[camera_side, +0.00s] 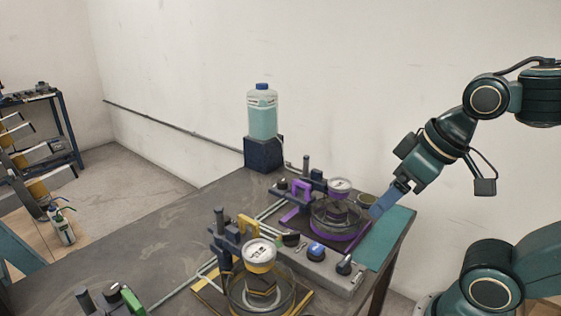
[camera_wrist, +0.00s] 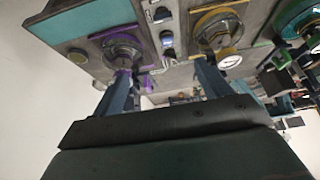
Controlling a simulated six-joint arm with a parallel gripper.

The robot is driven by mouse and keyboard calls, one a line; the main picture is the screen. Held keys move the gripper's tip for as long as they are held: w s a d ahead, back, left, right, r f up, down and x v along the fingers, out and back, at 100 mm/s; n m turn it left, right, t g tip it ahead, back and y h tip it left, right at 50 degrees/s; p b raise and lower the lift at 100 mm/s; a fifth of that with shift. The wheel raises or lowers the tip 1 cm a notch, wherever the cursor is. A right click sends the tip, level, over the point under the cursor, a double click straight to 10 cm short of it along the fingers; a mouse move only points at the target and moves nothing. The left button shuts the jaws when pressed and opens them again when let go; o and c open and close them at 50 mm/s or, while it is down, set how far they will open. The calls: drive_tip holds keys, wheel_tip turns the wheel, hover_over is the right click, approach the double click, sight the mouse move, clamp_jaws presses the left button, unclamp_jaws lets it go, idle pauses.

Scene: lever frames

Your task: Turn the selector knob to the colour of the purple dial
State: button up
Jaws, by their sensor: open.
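The purple dial (camera_side: 340,184) is a white-faced gauge on a round glass unit with a purple rim, towards the table's far right. A grey panel (camera_side: 325,275) in front of it carries a blue-topped knob (camera_side: 316,250), a black knob (camera_side: 344,266) and a dark knob with coloured marks (camera_side: 290,239), which looks like the selector. Its pointing is too small to read. My gripper (camera_side: 376,209) is open and empty, just right of the purple unit. In the wrist view, the purple unit (camera_wrist: 122,47) and the panel (camera_wrist: 182,75) lie beyond my spread fingers (camera_wrist: 163,75).
A yellow unit with its own dial (camera_side: 259,252) stands nearer the camera, with a green-handled part (camera_side: 132,300) at the front left. A bottle (camera_side: 262,115) stands on a dark block (camera_side: 263,153) at the back. The table's left middle (camera_side: 130,235) is clear.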

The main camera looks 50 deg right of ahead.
drive_tip(key=shift+w+r, duration=0.15)
drive_tip(key=shift+w, duration=0.25)
drive_tip(key=c, duration=0.7)
drive_tip(key=w+n+g, duration=0.1)
drive_tip(key=w+n, duration=0.1)
drive_tip(key=w, duration=0.1)
drive_tip(key=w+n+g, duration=0.1)
drive_tip(key=w, duration=0.2)
drive_tip(key=w+n+g, duration=0.1)
drive_tip(key=w+n, duration=0.1)
drive_tip(key=w, duration=0.2)
drive_tip(key=shift+w+a+r+n, duration=0.1)
drive_tip(key=shift+a+r+n, duration=0.2)
drive_tip(key=shift+a+r, duration=0.05)
drive_tip(key=shift+c, duration=0.9)
drive_tip(key=n+g, duration=0.3)
drive_tip(key=n, duration=0.1)
hover_over(291, 233)
wheel_tip(291, 233, down, 4)
drive_tip(key=shift+f, duration=0.2)
wheel_tip(291, 233, down, 14)
drive_tip(key=shift+r, duration=0.25)
clamp_jaws()
